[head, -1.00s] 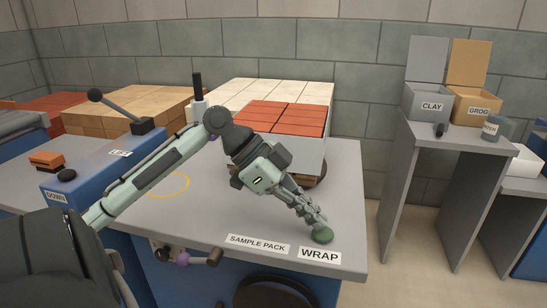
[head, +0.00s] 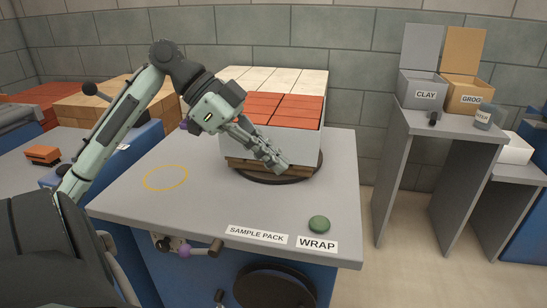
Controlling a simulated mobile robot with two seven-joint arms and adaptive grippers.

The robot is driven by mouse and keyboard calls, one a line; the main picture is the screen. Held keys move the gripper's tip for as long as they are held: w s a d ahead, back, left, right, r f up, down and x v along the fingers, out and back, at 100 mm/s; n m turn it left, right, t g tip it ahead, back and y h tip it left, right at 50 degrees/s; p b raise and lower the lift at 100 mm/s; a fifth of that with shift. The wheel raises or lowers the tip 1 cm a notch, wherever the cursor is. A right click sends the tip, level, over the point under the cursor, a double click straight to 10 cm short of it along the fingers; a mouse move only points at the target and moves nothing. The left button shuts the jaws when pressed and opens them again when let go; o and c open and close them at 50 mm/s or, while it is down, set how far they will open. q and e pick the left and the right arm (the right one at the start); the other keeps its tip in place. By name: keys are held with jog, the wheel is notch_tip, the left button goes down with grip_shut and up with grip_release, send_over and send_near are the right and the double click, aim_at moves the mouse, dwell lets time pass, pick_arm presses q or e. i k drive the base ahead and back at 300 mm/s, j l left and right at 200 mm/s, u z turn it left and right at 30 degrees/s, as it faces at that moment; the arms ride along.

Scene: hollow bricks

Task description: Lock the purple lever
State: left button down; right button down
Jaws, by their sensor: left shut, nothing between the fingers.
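A lever with a purple collar (head: 185,251) is on the blue front of the workbench, below the tabletop's front edge. Its brown-grey handle (head: 215,246) points right, roughly level. Whether it is locked cannot be told. My left gripper (head: 281,167) is shut and empty. It is above the tabletop, in front of the stack of red bricks (head: 285,105), well up and right of the lever. Another small purple part (head: 184,125) shows beside my left arm, mostly hidden by it. My right gripper is not in view.
The stack sits on a wooden pallet on a dark round turntable (head: 300,175). A green button (head: 319,225) is above the WRAP label (head: 317,244), with a SAMPLE PACK label (head: 257,235) to its left. The tabletop's front left, around a yellow ring (head: 166,178), is clear.

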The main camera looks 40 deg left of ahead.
aim_at(186, 251)
jog(key=k, duration=1)
